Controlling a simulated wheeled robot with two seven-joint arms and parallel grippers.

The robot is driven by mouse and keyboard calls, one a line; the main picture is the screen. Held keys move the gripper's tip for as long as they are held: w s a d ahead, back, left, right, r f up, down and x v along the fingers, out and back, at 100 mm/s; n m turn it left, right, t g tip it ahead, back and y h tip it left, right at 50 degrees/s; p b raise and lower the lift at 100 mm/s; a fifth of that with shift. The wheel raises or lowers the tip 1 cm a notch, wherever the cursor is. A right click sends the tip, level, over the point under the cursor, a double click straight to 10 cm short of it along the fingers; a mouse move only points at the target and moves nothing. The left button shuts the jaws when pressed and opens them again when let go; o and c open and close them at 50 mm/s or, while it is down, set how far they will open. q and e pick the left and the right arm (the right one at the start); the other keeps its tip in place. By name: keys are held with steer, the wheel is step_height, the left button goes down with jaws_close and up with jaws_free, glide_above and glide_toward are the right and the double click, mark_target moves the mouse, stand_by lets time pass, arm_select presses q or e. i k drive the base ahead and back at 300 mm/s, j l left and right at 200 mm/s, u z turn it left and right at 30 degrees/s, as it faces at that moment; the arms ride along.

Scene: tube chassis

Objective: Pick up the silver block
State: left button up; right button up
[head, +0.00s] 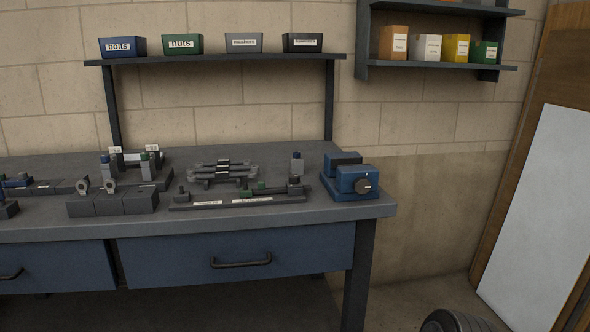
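No block stands out clearly as the silver one. Another small grey-blue upright piece (104,168) stands in the left fixture, near a silvery cylinder (130,158). I cannot tell which of these, if any, is the silver block. Neither of my grippers is in view.
The grey workbench (345,208) also holds several dark blocks (110,203), a rack of grey tubes (222,171) and a blue device with a black knob (350,180). Labelled bins stand on the shelf (215,60) above. Bare bench top is along the front edge.

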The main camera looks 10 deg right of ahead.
mark_target(296, 164)
steer(key=l+u, duration=0.15)
steer(key=u, duration=0.25)
steer(key=l+u, duration=0.15)
steer(key=u, duration=0.3)
steer(key=l+u, duration=0.15)
steer(key=u, duration=0.25)
steer(key=k+l+u, duration=0.15)
steer(key=l, duration=0.25)
steer(key=k+l+u, duration=0.15)
steer(key=l, duration=0.2)
steer(key=k+l+u, duration=0.15)
steer(key=l, duration=0.2)
steer(key=k+l+u, duration=0.15)
steer(key=l, duration=0.2)
